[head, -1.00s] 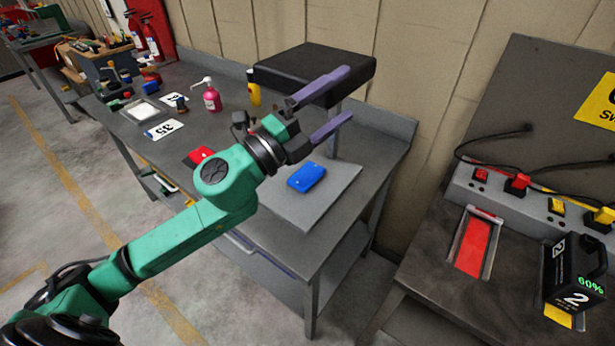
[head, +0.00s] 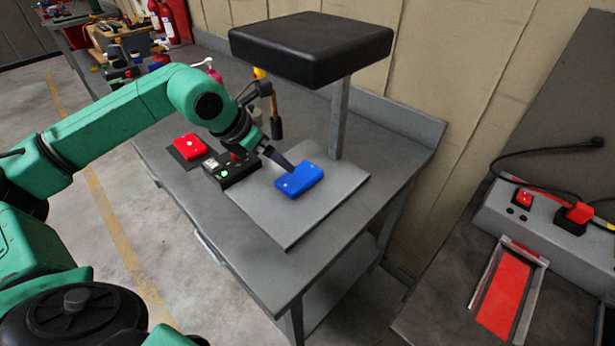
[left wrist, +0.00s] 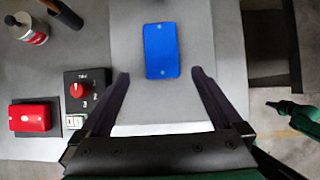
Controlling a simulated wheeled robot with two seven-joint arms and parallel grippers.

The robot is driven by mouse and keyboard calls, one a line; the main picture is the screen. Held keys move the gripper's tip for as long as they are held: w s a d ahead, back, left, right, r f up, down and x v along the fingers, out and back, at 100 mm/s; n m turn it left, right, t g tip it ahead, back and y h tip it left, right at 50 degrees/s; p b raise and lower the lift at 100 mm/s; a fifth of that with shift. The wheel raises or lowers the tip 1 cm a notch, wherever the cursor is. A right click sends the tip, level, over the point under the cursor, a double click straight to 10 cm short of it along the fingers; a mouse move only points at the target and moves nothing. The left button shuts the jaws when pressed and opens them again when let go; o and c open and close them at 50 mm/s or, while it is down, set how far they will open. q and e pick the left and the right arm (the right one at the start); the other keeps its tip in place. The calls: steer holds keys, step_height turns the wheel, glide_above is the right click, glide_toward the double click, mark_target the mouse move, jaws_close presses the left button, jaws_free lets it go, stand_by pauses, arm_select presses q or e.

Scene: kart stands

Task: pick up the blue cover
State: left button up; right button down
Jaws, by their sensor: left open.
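The blue cover (head: 299,180) lies flat on a light grey plate (head: 325,212) on the workbench. In the left wrist view the blue cover (left wrist: 161,51) sits ahead of and between the fingertips. My left gripper (head: 277,165) is just to the left of the cover in the head view, with one finger partly hidden. My right gripper is not in view.
A black control box (head: 232,169) with a knob and a red cover (head: 189,147) lie left of the plate. A black slab (head: 311,50) on a post overhangs the bench behind. A power strip (head: 550,222) is at the right.

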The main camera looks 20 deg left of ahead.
mark_target(297, 177)
arm_select(q)
steer(key=p+x, duration=0.1)
steer(key=x, duration=0.3)
steer(key=shift+d+f, duration=0.1)
steer(key=shift+f, duration=0.05)
steer(key=p+x, duration=0.3)
steer(key=x, duration=0.5)
steer(key=shift+f, duration=0.15)
steer(key=shift+w+f, duration=0.15)
steer(key=c, duration=1.2)
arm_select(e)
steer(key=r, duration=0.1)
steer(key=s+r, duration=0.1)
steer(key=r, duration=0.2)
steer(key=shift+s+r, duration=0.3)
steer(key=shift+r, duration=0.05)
